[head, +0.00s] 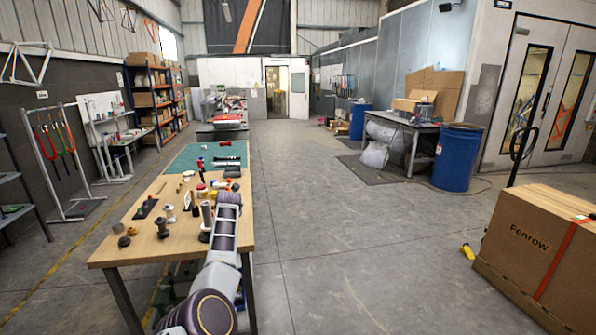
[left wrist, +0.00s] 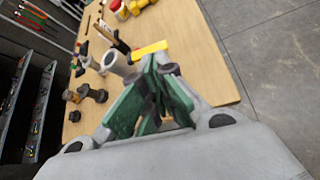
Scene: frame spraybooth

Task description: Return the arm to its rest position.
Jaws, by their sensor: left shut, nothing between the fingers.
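My left arm (head: 222,245) reaches in from the bottom of the head view, over the right side of the wooden workbench (head: 145,245). Its gripper is hard to make out there, hidden by the arm itself. In the left wrist view my left gripper (left wrist: 156,70), with green finger pads, is shut and empty above the bench top (left wrist: 210,80). A yellow piece (left wrist: 150,49) shows just beyond the fingertips; I cannot tell its distance from them. A grey cylindrical part (left wrist: 117,63) stands left of the fingers. My right gripper is not in view.
Dark spool-like parts (left wrist: 92,94) and small tools lie on the bench, with a green mat (head: 208,156) at its far end. The floor (head: 330,220) right of the bench is clear. A large cardboard box (head: 535,240) and a blue drum (head: 457,155) stand farther right.

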